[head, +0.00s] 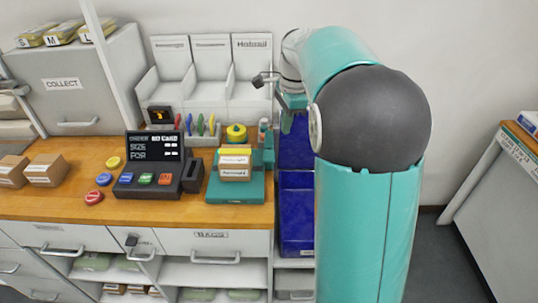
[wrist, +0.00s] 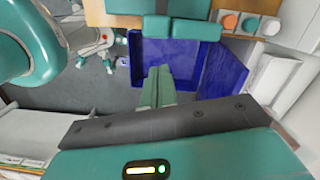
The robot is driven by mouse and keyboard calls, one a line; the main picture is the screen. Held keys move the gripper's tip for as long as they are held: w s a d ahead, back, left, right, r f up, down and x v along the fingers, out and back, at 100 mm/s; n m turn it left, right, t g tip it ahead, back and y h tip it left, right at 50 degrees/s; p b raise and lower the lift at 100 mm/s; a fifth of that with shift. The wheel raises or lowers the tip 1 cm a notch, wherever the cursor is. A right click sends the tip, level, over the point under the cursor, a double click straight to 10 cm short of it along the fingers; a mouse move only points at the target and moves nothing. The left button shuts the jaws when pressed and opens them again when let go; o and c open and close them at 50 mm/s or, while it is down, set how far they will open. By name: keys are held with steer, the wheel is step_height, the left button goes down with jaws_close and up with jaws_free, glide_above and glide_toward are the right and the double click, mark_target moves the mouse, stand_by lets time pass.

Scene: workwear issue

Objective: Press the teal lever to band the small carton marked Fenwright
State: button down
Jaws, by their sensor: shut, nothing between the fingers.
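In the head view, a small tan carton (head: 236,174) with white labels sits on the teal banding machine (head: 222,196) on the counter. Its lettering is too small to read surely. A teal upright part at the machine's right side, seemingly the lever (head: 268,146), stands near a pale rounded top. My gripper (head: 287,127) is to the right of it, apart from it, above the blue bins, partly hidden by my arm. In the wrist view, the fingers of my gripper (wrist: 158,72) are together and empty, over a blue bin (wrist: 150,52).
A black order panel (head: 153,150) with coloured buttons stands left of the machine. Two cartons (head: 45,168) lie further left on the wooden counter (head: 60,208). White dividers (head: 210,95) and coloured tags stand behind. Blue bins (head: 296,215) are right of the counter.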

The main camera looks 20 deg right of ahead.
steer(key=r, duration=0.4)
steer(key=shift+d+r, duration=0.15)
steer(key=shift+d, duration=0.05)
stand_by(0.7)
